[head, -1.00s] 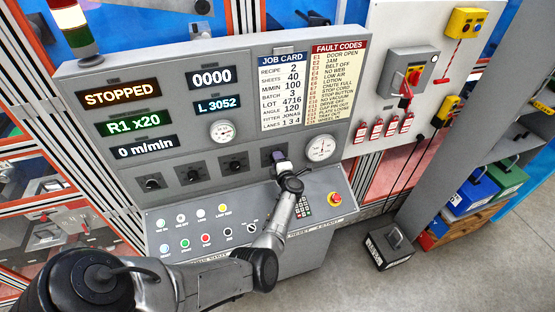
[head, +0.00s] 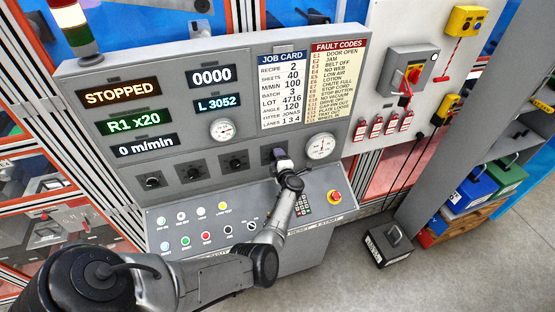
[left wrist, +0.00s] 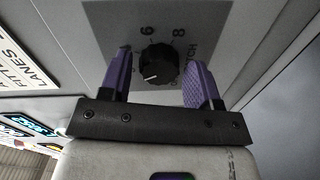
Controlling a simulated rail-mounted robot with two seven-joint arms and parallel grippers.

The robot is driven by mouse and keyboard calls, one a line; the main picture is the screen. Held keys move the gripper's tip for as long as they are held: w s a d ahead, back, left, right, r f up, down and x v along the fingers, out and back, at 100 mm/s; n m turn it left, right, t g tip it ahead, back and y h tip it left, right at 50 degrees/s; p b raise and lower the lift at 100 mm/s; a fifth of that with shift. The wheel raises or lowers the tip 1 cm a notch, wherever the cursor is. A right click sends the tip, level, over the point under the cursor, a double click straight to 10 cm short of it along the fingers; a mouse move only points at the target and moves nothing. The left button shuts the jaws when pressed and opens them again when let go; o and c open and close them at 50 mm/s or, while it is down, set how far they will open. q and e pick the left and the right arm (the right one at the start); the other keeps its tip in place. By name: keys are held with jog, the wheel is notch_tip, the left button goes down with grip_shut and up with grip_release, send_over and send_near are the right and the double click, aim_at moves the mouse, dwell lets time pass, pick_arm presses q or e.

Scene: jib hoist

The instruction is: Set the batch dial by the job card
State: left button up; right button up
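The batch dial (left wrist: 158,65) is a black ribbed knob with a white pointer mark, on a grey plate with a 6, an 8 and the letters "CH" visible. The mark points to the lower left in the left wrist view. My left gripper (left wrist: 160,82) is open, with its purple fingers on either side of the dial. A gap shows on the right side; contact on the left is unclear. In the head view my left gripper (head: 279,158) covers the dial. The job card (head: 283,91) reads batch 3. My right gripper is not in view.
Three similar dials, one of them here (head: 235,162), sit in a row left of the gripper. A round gauge (head: 320,146) is close on the right. Below are buttons, a keypad (head: 304,204) and a red stop button (head: 334,196) on the sloped desk.

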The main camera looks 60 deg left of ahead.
pick_arm(q)
jog(key=shift+o, duration=0.7)
jog(key=p+v, duration=0.4)
jog(key=v, duration=0.9)
jog(key=shift+d, duration=0.4)
jog(key=shift+s, duration=0.15)
